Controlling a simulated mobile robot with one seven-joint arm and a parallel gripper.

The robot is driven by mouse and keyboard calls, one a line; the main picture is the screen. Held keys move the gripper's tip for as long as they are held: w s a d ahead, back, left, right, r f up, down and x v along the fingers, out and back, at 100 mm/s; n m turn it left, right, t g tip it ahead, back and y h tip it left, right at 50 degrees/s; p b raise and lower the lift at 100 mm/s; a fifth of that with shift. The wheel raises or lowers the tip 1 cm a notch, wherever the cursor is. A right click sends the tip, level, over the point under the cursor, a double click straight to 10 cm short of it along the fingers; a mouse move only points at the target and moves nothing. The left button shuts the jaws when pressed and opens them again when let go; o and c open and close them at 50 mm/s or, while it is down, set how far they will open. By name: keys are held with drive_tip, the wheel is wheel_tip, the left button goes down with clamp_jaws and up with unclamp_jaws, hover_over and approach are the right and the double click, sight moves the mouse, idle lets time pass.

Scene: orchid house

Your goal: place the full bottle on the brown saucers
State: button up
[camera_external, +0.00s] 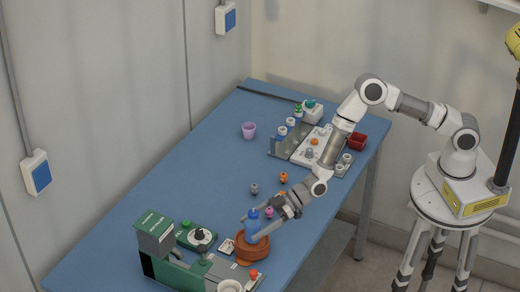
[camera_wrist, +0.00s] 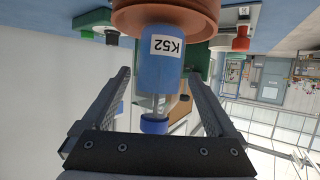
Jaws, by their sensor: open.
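The blue bottle (camera_external: 252,222) with a blue cap stands upright on the stacked brown saucers (camera_external: 243,251) near the front end of the blue table. In the wrist view the picture is upside down: the bottle (camera_wrist: 163,72) shows a white label reading K52, and its base meets the saucer (camera_wrist: 130,18). My gripper (camera_external: 256,226) is open around the bottle. In the wrist view its fingers (camera_wrist: 160,80) lie on either side of the bottle, with a visible gap on each side.
A green machine (camera_external: 155,235) and a green scale-like device (camera_external: 197,236) stand left of the saucers. A white cup (camera_external: 229,286) is in front. Small orange and grey pieces (camera_external: 283,178) lie behind. A bottle rack (camera_external: 284,145), purple cup (camera_external: 249,130) and red box (camera_external: 357,141) are farther back.

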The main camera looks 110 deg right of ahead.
drive_tip(key=s+r+g+h, duration=0.3)
drive_tip(key=s+r+g, duration=0.1)
drive_tip(key=s+r, duration=1.9)
drive_tip(key=s+a+r+m+g, duration=0.1)
drive_tip(key=s+r, duration=0.1)
drive_tip(key=s, duration=1)
drive_tip(key=s+a+r+g+y, duration=0.1)
drive_tip(key=s+r+g, duration=0.1)
drive_tip(key=s, duration=1.1)
drive_tip(key=shift+a+r+m+g, duration=0.3)
drive_tip(key=shift+a+r+m, duration=0.1)
drive_tip(key=shift+r, duration=0.45)
drive_tip(key=shift+w, duration=0.1)
